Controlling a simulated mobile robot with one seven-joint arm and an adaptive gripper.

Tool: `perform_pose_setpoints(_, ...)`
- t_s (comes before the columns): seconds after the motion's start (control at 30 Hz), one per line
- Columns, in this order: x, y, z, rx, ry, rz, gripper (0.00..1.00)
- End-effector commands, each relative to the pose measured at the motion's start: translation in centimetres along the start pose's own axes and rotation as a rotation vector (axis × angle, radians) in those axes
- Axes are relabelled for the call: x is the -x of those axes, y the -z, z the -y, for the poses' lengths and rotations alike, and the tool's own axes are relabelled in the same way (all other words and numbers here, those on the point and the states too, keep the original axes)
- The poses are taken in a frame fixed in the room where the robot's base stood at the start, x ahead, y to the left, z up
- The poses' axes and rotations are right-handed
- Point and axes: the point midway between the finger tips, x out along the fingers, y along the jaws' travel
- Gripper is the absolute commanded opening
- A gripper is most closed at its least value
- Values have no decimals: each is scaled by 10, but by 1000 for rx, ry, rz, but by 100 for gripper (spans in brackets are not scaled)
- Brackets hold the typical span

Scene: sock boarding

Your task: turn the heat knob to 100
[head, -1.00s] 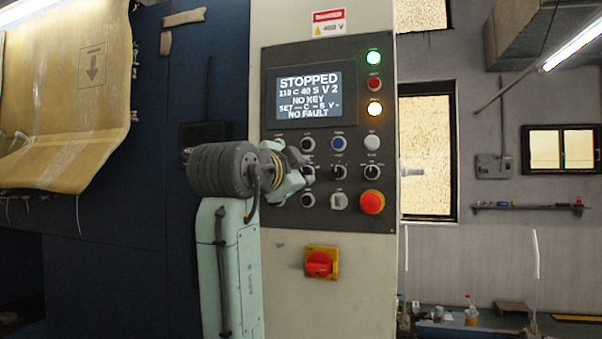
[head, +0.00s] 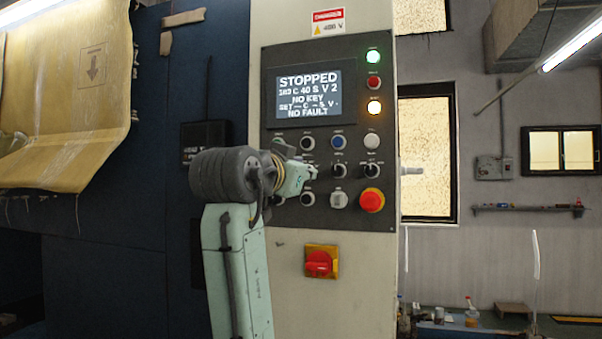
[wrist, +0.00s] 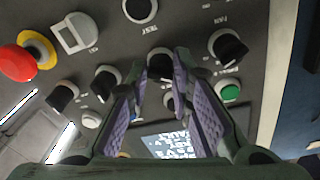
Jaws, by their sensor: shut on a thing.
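My gripper (head: 311,174) is at the control panel (head: 283,225), over the left part of the middle knob row. In the wrist view, my gripper (wrist: 163,82) is shut on a black knob with a pale ring, the heat knob (wrist: 159,64), one finger on each side. Its label is hidden, and my gripper covers it in the head view. The display (head: 307,93) reads STOPPED, with a blurred first number before C that looks like 103, then 40 S V 2, NO KEY and NO FAULT. The display shows partly between the fingers in the wrist view (wrist: 168,146).
The FAN knob (wrist: 228,46) is close to the right finger, with a green button (wrist: 230,91) nearby. Other knobs (wrist: 105,82) are to the left. The red emergency stop (head: 371,200) is at the panel's lower right. A red switch (head: 319,263) is below the panel.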

Motion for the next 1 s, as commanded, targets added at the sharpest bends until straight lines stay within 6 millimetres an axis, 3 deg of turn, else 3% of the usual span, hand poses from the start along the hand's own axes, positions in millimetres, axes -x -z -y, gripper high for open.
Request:
perform_pose_setpoints(0.7, 0, 1, 1, 89, 8, -6, 0)
perform_pose_setpoints(0.73, 0, 1, 1, 89, 8, -6, 21)
perform_pose_setpoints(1.0, 0, 0, 0, 87, 7, -5, 39)
